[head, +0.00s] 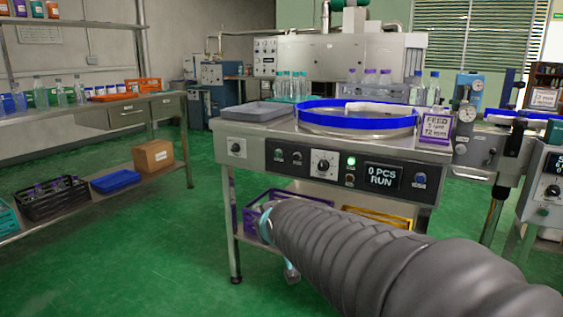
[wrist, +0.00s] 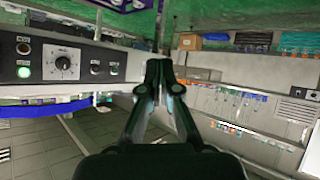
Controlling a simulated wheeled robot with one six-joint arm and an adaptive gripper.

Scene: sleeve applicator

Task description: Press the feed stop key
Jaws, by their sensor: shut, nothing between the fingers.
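The feeder's control panel (head: 335,186) faces me in the head view, with a dial (head: 323,163), two small dark keys (head: 297,157) left of it, and a lit green lamp (head: 351,160) above another dark key (head: 350,180). The display (head: 383,176) reads 0 PCS RUN. The key labels are too small to read, so I cannot tell which is feed stop. In the wrist view the panel appears upside down, with the dial (wrist: 62,66) and lit lamp (wrist: 24,72) at left. My gripper (wrist: 160,68) is shut and empty, right of the panel in that view. My arm mostly hides it in the head view.
A blue-rimmed bowl (head: 357,125), a grey tray (head: 256,112) and bottles stand on the feeder top. A purple crate (head: 249,220) sits below. A shelf bench (head: 95,118) stands at left. Green floor (head: 130,265) between them is clear.

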